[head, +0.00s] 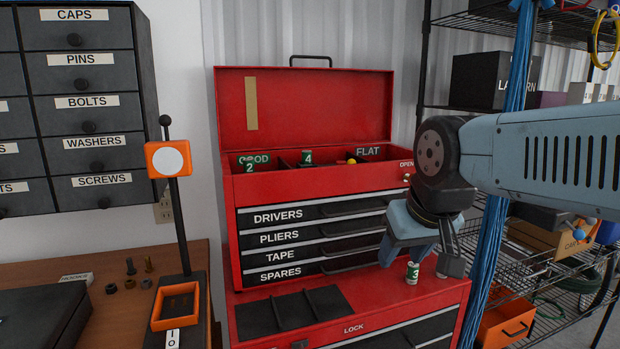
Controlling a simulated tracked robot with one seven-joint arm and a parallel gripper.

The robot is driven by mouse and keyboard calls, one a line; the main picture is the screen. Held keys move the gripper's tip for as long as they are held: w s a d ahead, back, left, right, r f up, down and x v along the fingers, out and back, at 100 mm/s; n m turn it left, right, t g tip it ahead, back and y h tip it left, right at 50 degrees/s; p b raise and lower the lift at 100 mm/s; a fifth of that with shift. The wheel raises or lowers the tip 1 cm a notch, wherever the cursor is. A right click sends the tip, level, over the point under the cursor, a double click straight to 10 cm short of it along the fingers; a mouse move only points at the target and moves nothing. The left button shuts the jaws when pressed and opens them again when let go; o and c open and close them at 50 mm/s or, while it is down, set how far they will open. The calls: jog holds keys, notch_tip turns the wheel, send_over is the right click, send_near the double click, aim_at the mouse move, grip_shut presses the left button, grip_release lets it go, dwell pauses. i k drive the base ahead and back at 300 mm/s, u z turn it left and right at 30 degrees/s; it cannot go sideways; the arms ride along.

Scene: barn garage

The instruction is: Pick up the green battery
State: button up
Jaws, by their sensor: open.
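A green battery with white ends, marked 3 (412,273), stands upright on the red top of the lower chest, near its right side. My gripper (419,264) points down over it, open, with one finger to each side of the battery in this view. I cannot tell whether a finger touches it. Two other green pieces show in the toolbox's open top tray: one marked 2 (249,167) in the GOOD compartment and one marked 4 (307,157) in the middle. Their lower parts are hidden by the tray's front wall.
The red toolbox (226,230) stands behind my gripper with its lid up. A dark mat (330,301) lies on the chest top. An orange tester stand (168,159) rises from the workbench at left. Blue cables (490,262) and a wire shelf are at right.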

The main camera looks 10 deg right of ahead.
aim_at(307, 155)
jog(key=z, duration=0.75)
jog(key=i, duration=0.1)
jog(key=u, duration=2.65)
jog(key=k, duration=0.95)
jog(key=z, duration=1.25)
jog(key=i, duration=1)
